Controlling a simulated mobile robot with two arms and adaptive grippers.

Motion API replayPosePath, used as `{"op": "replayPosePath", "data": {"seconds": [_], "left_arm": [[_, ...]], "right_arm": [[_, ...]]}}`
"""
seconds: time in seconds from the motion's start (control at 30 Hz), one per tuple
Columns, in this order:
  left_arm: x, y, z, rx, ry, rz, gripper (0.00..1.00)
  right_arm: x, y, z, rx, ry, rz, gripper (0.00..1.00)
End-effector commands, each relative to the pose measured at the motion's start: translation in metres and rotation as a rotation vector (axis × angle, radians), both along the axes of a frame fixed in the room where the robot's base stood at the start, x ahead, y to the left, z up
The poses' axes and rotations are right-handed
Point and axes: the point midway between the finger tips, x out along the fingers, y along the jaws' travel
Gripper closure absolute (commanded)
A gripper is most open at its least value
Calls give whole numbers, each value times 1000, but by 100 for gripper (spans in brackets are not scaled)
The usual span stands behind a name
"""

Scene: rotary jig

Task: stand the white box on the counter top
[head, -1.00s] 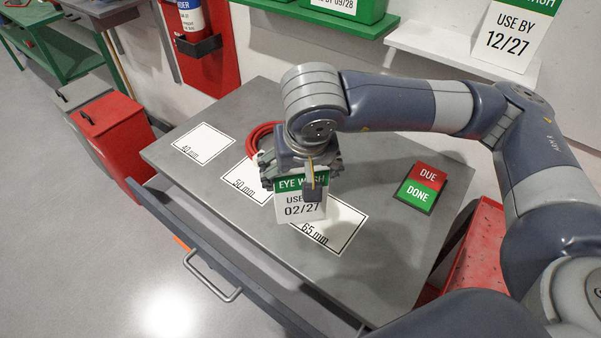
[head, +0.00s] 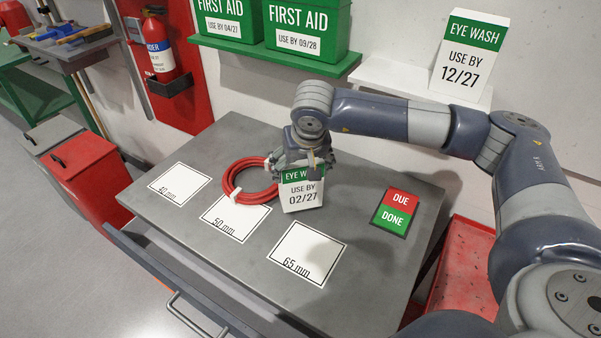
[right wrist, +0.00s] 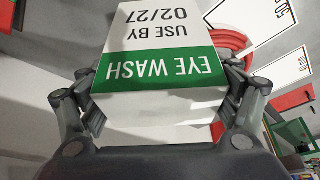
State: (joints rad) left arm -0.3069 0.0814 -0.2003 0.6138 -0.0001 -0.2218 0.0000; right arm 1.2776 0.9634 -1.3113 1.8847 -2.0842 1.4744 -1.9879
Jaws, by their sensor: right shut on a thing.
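The white box (head: 301,196) has a green band reading EYE WASH and the text USE BY 02/27. My right gripper (head: 302,168) is shut on it from above, over the grey counter top (head: 180,228). In the right wrist view the box (right wrist: 165,25) sits between the two fingers (right wrist: 160,95), its lettering upside down. The box looks upright; I cannot tell whether its base touches the counter. My left gripper is not in view.
A coiled red hose (head: 232,185) lies just left of the box. White marked squares, such as the 65 mm one (head: 307,253), and a DUE/DONE sign (head: 394,212) lie on the counter. Another eye wash box (head: 468,62) stands on the white shelf (head: 395,78).

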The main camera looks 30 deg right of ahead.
Motion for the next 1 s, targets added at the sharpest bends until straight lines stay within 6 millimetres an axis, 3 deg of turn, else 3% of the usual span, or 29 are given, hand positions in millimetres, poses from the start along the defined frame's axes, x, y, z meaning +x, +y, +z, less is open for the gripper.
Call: {"op": "replayPosePath", "data": {"seconds": [0.3,0.7,0.73,0.8,1.0], "left_arm": [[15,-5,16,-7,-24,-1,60],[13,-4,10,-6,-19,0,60],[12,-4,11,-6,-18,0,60],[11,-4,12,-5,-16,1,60],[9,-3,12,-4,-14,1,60]], "right_arm": [[1,-1,-31,1,-1,-1,60],[2,-1,-38,1,-4,0,60],[1,-1,-39,1,0,0,15],[1,-1,-38,0,0,0,0],[1,-1,-38,0,0,0,0]]}}
